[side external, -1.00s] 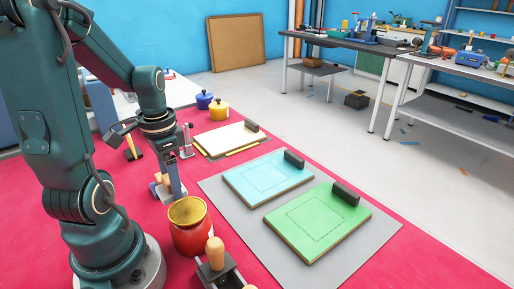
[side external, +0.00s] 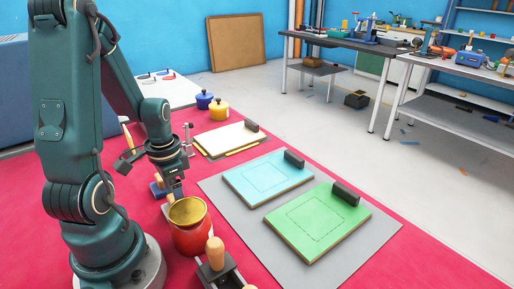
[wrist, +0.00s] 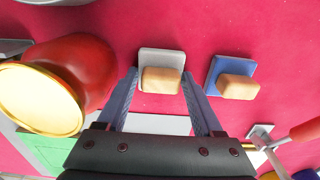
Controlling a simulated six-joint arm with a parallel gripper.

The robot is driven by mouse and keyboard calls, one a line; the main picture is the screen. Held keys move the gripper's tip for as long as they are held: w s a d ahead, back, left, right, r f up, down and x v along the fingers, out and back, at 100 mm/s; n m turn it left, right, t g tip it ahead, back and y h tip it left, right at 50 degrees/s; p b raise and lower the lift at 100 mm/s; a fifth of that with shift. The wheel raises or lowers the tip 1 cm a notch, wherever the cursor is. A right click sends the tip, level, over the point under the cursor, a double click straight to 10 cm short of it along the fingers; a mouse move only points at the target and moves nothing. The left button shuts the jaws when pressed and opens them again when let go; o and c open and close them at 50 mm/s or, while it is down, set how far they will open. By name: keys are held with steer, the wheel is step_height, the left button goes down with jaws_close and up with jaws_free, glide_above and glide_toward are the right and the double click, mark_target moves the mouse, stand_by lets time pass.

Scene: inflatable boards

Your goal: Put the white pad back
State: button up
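The white pad (wrist: 162,60), pale grey-white with a wooden handle, lies on the red surface in the wrist view. My gripper (wrist: 160,73) is open, with its two fingertips on either side of the handle; I see no contact. The blue pad (wrist: 214,70), also with a wooden handle, lies just to the right. In the side view, my gripper (side external: 176,190) points down behind the red pot. The blue pad (side external: 157,188) shows beside it; the white pad is mostly hidden there.
The red pot (side external: 190,238) with a gold top stands close to my gripper. A grey mat (side external: 252,205) carries a light blue board (side external: 268,176) and a green board (side external: 318,221), both with dashed squares. A white board (side external: 226,138) lies behind. Yellow (side external: 218,110) and blue pots stand farther back.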

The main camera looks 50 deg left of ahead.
steer(key=shift+o, duration=0.4)
steer(key=shift+r, duration=0.15)
steer(key=shift+r, duration=0.3)
step_height(320, 180, up, 11)
steer(key=d+r+t, duration=0.1)
steer(key=d+t, duration=0.1)
steer(key=d, duration=0.5)
steer(key=w+d+r+t, duration=0.1)
steer(key=d+r+t, duration=0.1)
steer(key=d, duration=0.5)
steer(key=shift+w+d+r+t, duration=0.15)
steer(key=shift+w+r+t, duration=0.05)
steer(key=shift+t, duration=0.6)
